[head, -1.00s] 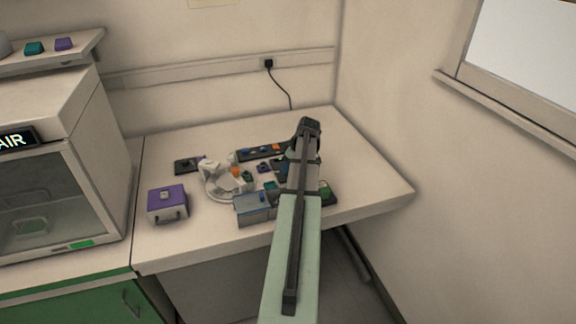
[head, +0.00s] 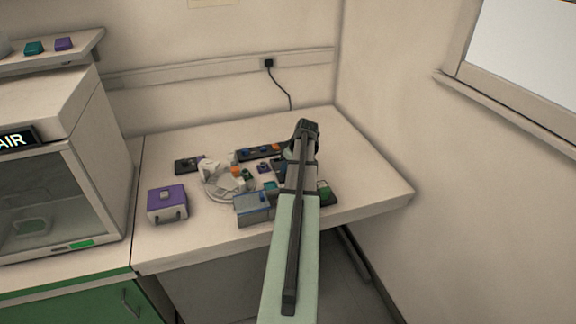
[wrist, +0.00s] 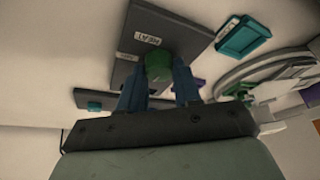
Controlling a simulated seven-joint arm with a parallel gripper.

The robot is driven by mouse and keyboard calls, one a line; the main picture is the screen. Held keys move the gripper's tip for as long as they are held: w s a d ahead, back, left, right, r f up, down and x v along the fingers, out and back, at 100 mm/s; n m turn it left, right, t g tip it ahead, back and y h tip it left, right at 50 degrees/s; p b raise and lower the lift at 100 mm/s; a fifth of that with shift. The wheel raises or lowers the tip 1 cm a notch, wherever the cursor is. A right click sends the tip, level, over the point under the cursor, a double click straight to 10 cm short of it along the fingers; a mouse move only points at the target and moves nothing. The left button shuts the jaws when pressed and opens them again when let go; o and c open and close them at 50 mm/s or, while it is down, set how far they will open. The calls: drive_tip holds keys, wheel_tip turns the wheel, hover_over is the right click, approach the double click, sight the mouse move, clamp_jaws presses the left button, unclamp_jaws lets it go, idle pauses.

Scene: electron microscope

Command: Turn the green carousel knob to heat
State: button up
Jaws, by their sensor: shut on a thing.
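In the wrist view, a green knob (wrist: 158,66) stands on a dark panel (wrist: 185,42). My gripper (wrist: 158,82) has its two blue fingers shut on the knob, one on each side. A white label reading HEAT (wrist: 150,38) appears upside down on the panel just beyond the knob. A second small label (wrist: 125,57) lies to the left of the knob. I cannot make out a pointer on the knob. In the head view, my forearm hides the gripper's fingertips; a green piece on a dark base (head: 325,190) shows just right of the arm.
A teal tray (wrist: 243,37) lies beside the panel, and a white round dish (head: 222,190) sits left of my arm. A blue-grey box (head: 253,210) stands close to the arm. A purple-lidded box (head: 167,203) is farther left. The bench's right end is clear.

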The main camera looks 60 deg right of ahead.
drive_tip(key=m+h, duration=0.1)
drive_tip(key=m, duration=0.2)
drive_tip(key=m+g+h, duration=0.1)
drive_tip(key=m, duration=0.3)
drive_tip(key=shift+w+a+h, duration=0.1)
drive_tip(key=shift+a+h, duration=0.1)
drive_tip(key=shift+h, duration=0.1)
drive_tip(key=m+g, duration=0.1)
drive_tip(key=m, duration=0.2)
drive_tip(key=m+g+h, duration=0.1)
drive_tip(key=m, duration=0.2)
drive_tip(key=shift+w+m+g, duration=0.15)
drive_tip(key=shift+m+g, duration=0.15)
drive_tip(key=shift+g, duration=0.1)
drive_tip(key=m+g, duration=0.1)
drive_tip(key=m, duration=0.2)
drive_tip(key=m+g, duration=0.1)
drive_tip(key=m, duration=0.2)
drive_tip(key=shift+w+d, duration=0.1)
drive_tip(key=shift+w, duration=0.05)
drive_tip(key=m+g, duration=0.1)
drive_tip(key=m, duration=0.2)
drive_tip(key=m+g+y, duration=0.1)
drive_tip(key=m, duration=0.2)
drive_tip(key=shift+m+y, duration=0.3)
drive_tip(key=o, duration=1.1)
drive_tip(key=shift+c, duration=0.2)
drive_tip(key=shift+g, duration=0.3)
drive_tip(key=v, duration=1.4)
drive_tip(key=shift+d, duration=0.15)
